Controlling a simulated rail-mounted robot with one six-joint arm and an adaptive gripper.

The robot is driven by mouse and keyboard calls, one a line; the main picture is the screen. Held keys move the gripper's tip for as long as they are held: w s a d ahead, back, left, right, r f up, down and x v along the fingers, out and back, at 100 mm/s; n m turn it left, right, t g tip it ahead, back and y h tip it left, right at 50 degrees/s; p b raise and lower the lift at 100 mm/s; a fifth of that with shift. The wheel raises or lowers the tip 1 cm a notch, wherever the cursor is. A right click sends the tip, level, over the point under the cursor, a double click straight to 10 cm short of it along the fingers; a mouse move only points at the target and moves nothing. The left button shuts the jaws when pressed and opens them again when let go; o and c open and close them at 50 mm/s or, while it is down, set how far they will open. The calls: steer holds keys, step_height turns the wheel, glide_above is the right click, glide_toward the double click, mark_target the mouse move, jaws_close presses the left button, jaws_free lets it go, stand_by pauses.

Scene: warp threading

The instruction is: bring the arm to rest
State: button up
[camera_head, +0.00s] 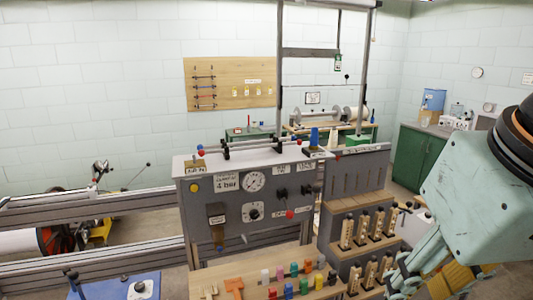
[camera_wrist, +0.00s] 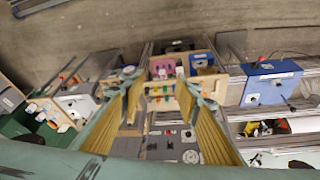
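My gripper (camera_head: 405,276) is at the lower right of the head view, on the end of my pale teal arm. It is in front of the grey machine's right side, and the arm hides part of it. In the wrist view my gripper (camera_wrist: 159,84) shows two teal fingers with yellow inner pads. They stand wide apart with nothing between them. Far below, between the fingers, is a board of small coloured pieces (camera_wrist: 163,90).
The grey control console (camera_head: 240,208) with gauges and knobs stands in the middle. A tray of coloured pegs (camera_head: 268,293) is in front of it, with a blue plate (camera_head: 138,290) to the left. Racks of metal-and-wood blocks (camera_head: 362,230) are near my gripper. A green cabinet (camera_head: 417,158) stands behind.

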steer(key=s+f, duration=0.2)
steer(key=s, duration=0.1)
steer(key=shift+s+d+f, duration=0.2)
steer(key=shift+d+f, duration=0.1)
steer(key=shift+d, duration=0.05)
stand_by(1.8)
